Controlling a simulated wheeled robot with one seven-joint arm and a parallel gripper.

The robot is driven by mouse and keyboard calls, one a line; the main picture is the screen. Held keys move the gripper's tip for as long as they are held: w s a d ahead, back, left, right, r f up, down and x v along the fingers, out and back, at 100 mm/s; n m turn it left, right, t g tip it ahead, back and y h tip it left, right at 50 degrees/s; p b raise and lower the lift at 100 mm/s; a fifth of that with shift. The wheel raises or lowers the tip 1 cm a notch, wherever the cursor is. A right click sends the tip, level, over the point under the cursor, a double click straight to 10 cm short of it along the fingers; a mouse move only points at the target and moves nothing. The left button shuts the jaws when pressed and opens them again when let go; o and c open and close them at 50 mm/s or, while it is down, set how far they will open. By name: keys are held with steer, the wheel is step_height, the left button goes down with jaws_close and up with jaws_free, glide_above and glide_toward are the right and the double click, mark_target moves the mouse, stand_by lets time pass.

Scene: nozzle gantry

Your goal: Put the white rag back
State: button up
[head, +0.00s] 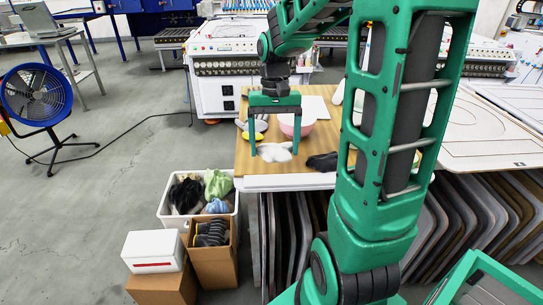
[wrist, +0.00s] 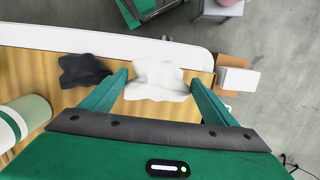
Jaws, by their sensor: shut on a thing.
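The white rag (head: 273,152) is a flat, crumpled cloth at the front of the wooden table top (head: 246,168). My gripper (head: 274,150) points down with its two green fingers at the rag's left and right sides. In the wrist view the white rag (wrist: 158,80) shows between the fingertips of my gripper (wrist: 160,84), which is shut on it. I cannot tell whether the rag is clear of the table. A dark rag (head: 322,161) lies just to the right; it also shows in the wrist view (wrist: 83,70). A white bin (head: 170,217) on the floor holds black, green and blue cloths.
A cardboard box (head: 213,262) with dark round items and a white lidded box (head: 153,250) stand in front of the bin. The floor to the left is open, with a blue fan (head: 36,95).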

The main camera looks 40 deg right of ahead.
mark_target(274, 165)
steer(key=shift+w+d+f, duration=0.55)
steer(key=shift+w+f, duration=0.1)
steer(key=shift+w, duration=0.15)
steer(key=shift+f, duration=1.95)
steer(key=o, duration=1.1)
